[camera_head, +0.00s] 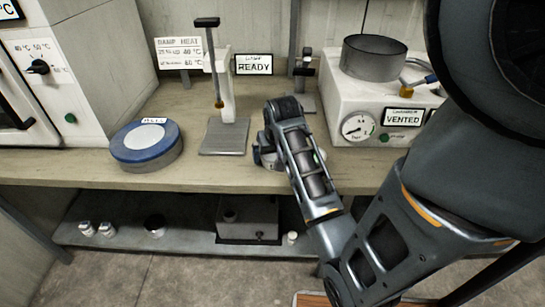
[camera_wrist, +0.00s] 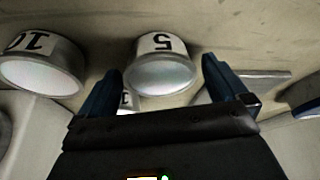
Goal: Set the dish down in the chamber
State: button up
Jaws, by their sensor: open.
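The likely chamber is an open metal cylinder (camera_head: 374,58) on a white unit (camera_head: 372,110) with a gauge and a "VENTED" sign, at the back right of the bench. In the wrist view, a shallow metal dish (camera_wrist: 160,76) has a white tab marked 5. My gripper (camera_wrist: 160,66) is open, its two dark blue fingers on either side of this dish in the picture. I cannot tell whether they touch it. Another dish (camera_wrist: 40,70), marked 10, is at left. In the head view, my arm hides the dishes and most of my gripper (camera_head: 266,156).
A blue-rimmed round container (camera_head: 146,145) stands left on the wooden bench (camera_head: 90,170). A press-like stand (camera_head: 224,135) with a "READY" sign is left of my arm. A white oven-like unit (camera_head: 75,75) is at far left. Small jars (camera_head: 96,229) are on the lower shelf.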

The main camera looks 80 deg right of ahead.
jog(key=shift+d+f, duration=0.2)
jog(key=shift+f, duration=0.25)
jog(key=shift+r, duration=0.1)
jog(key=c, duration=1.1)
